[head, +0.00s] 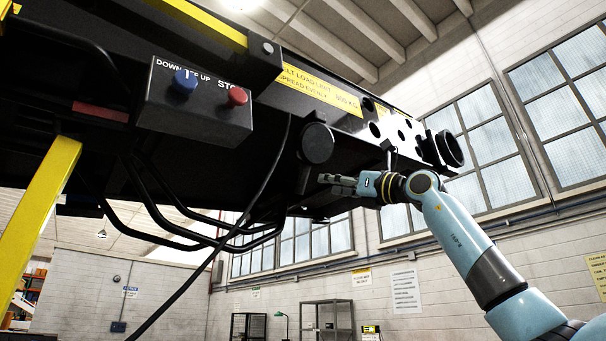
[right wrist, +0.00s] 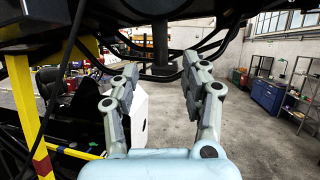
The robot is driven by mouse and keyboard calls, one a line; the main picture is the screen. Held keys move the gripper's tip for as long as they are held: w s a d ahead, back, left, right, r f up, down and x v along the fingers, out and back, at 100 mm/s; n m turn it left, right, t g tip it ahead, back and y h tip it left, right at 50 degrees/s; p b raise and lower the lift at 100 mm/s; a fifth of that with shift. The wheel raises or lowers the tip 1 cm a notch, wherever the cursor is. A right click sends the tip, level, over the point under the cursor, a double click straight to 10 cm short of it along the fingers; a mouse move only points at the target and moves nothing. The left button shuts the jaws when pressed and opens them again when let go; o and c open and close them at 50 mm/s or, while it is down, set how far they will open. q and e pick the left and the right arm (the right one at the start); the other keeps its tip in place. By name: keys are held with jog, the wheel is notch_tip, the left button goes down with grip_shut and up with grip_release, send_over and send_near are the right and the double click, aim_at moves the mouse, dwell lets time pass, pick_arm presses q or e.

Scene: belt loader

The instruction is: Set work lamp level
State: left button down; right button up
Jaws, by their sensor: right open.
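Two round black fittings sit on the side of the belt loader (head: 215,165). One is a drum-shaped housing (head: 317,144) on a short bracket near the middle. The other is a ringed, lens-like round fitting (head: 449,149) further right. I cannot tell for sure which is the work lamp, or its exact tilt. My right gripper (head: 328,184) is below the drum-shaped housing, apart from it, with fingers pointing left. My left gripper is out of view.
A control box (head: 200,108) with blue and red buttons hangs at upper left. A black cable (head: 245,205) and bent tube rails (head: 165,215) hang under the loader. A yellow post (head: 42,215) stands at left. Open floor (right wrist: 250,125) lies below right.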

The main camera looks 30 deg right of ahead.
aim_at(306, 179)
jog(key=p+x, duration=0.4)
jog(key=x, duration=0.5)
jog(key=shift+r+p, duration=0.15)
jog(key=shift+p, duration=0.2)
jog(key=shift+w+a+r, duration=0.1)
jog(key=shift+w+a, duration=0.05)
jog(key=shift+w, duration=0.6)
grip_shut()
jog(key=shift+a, duration=0.1)
